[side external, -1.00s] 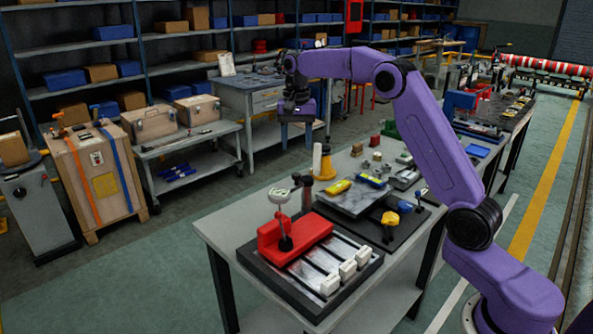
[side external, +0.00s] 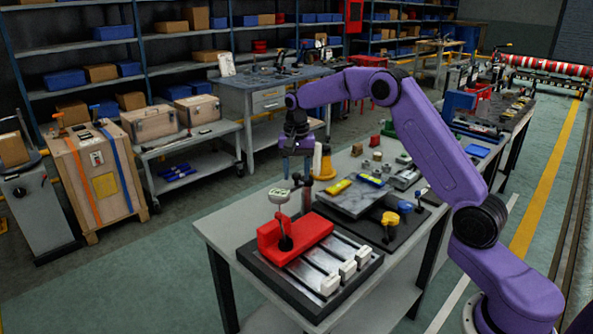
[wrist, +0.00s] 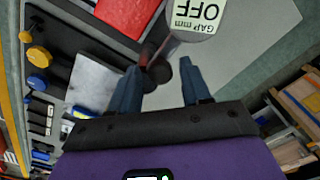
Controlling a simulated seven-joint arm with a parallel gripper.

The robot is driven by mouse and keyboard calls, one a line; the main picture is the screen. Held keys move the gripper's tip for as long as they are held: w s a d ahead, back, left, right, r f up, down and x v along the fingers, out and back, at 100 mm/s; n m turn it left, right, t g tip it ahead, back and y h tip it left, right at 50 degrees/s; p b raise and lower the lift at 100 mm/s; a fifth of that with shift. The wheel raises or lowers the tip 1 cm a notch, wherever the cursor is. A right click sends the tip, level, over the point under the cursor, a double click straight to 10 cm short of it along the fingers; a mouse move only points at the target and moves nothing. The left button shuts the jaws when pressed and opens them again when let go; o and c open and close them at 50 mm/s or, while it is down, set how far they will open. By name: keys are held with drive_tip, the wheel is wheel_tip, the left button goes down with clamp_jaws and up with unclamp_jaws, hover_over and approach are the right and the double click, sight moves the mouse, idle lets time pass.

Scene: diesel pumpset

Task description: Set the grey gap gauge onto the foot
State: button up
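The grey gap gauge (side external: 279,196) has a pale head on a thin stem. In the side view it shows against the red block (side external: 296,238), with a dark round piece at the stem's lower end. Its display reads "GAP mm OFF" in the wrist view (wrist: 196,12). My gripper (side external: 297,174) points down above and behind the gauge head, apart from it. Its two blue fingers (wrist: 158,95) are spread and hold nothing. A dark post end shows beyond them. I cannot tell for sure which part is the foot; the red block is the likeliest.
The red block lies on a dark slotted plate (side external: 262,268) with white blocks (side external: 348,270) along its right edge. The bench's front left corner (side external: 222,234) is clear.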

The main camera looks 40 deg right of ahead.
clamp_jaws()
drive_tip(key=shift+s, duration=0.1)
drive_tip(key=shift+s+d+r+n, duration=0.1)
drive_tip(key=shift+s+d+n, duration=0.4)
drive_tip(key=shift+n, duration=1.55)
drive_tip(key=shift+s+d+f+n, duration=0.2)
drive_tip(key=shift+s+n, duration=0.45)
drive_tip(key=shift+n, duration=1.45)
drive_tip(key=shift+s+d+r+n, duration=0.2)
drive_tip(key=shift+s+d+n, duration=0.35)
drive_tip(key=shift+n, duration=1.5)
drive_tip(key=shift+o, duration=1.5)
unclamp_jaws()
drive_tip(key=shift+s, duration=0.1)
